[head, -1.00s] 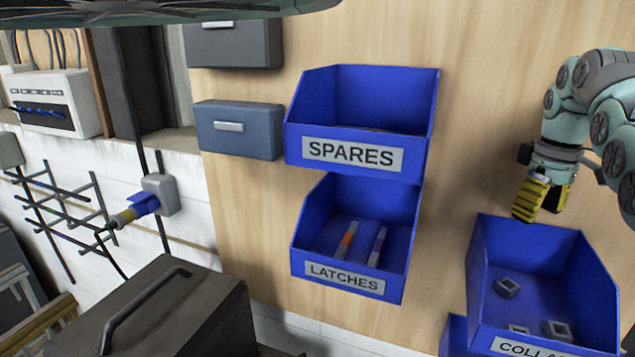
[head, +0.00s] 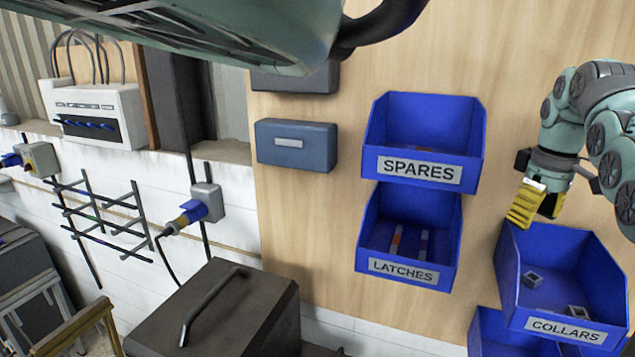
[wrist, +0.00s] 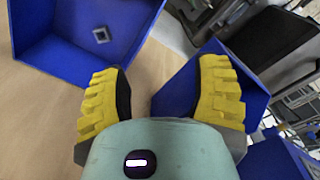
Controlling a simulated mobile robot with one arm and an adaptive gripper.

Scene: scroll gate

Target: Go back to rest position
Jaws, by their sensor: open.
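My gripper (head: 538,203) is at the right in the head view, just above the back left of the blue COLLARS bin (head: 508,262). Its yellow fingers point down. In the wrist view my gripper (wrist: 160,95) has its two yellow fingers wide apart, with nothing between them. A blue bin (wrist: 60,55) with a small grey square collar (wrist: 101,35) in it lies beyond the left finger. Another blue bin (wrist: 180,85) is partly hidden behind the right finger.
The SPARES bin (head: 425,120) and LATCHES bin (head: 375,230) hang left of my gripper on the wooden panel (head: 300,220). The LATCHES bin holds a few sticks. A dark box with a handle (head: 250,320) stands lower left. A wall socket with a blue plug (head: 192,212) is at left.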

